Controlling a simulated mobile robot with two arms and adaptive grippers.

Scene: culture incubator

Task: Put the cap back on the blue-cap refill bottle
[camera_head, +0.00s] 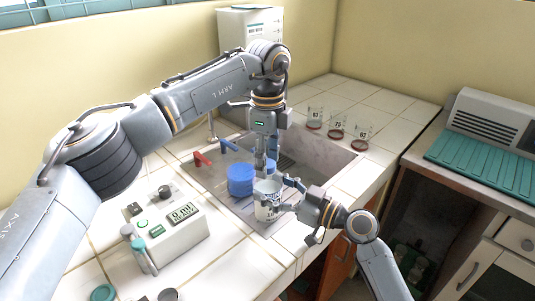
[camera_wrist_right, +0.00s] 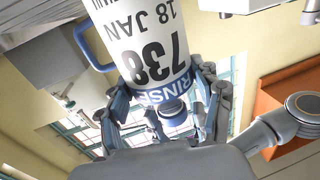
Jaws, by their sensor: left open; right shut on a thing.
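My right gripper (camera_head: 284,197) is shut on a white labelled container (camera_head: 266,212) at the sink. In the right wrist view the container (camera_wrist_right: 140,50) shows upside-down print, a blue band and a blue handle; my right gripper's fingers (camera_wrist_right: 165,105) are around the banded end. My left gripper (camera_head: 267,160) is open and points down just above and behind the container. A bit of blue shows beside its fingers, too small to identify. A ribbed blue cylinder (camera_head: 241,181) stands just left of the container.
The sink (camera_head: 322,160) has red and blue tap levers (camera_head: 202,159) at its left. Several small glasses with dark red contents (camera_head: 337,131) stand on the tiles behind. A white device with a display (camera_head: 175,240) stands front left. A teal rack (camera_head: 485,165) is at right.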

